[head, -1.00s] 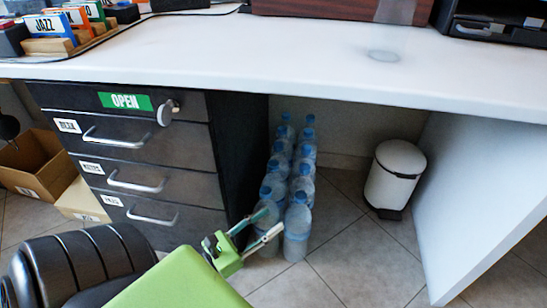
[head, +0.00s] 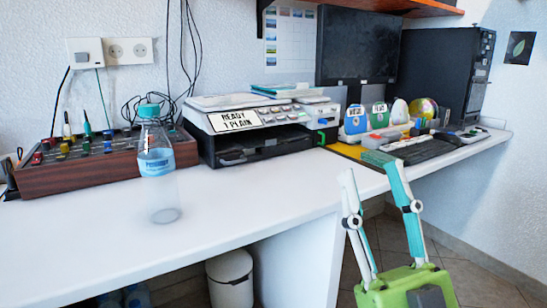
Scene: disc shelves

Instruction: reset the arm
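My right gripper (head: 367,172) is at the lower right in the head view, with its green body at the bottom edge. Its two fingers point up and stand apart, with nothing between them. It shows in front of the white desk's front edge. My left gripper is not in view.
The white desk (head: 240,205) carries a clear bottle (head: 155,155) with a teal cap, a wooden equipment box (head: 80,170), a printer (head: 250,120), a keyboard (head: 430,150) and a monitor (head: 357,48). A white bin (head: 231,277) is below. The desk's front middle is clear.

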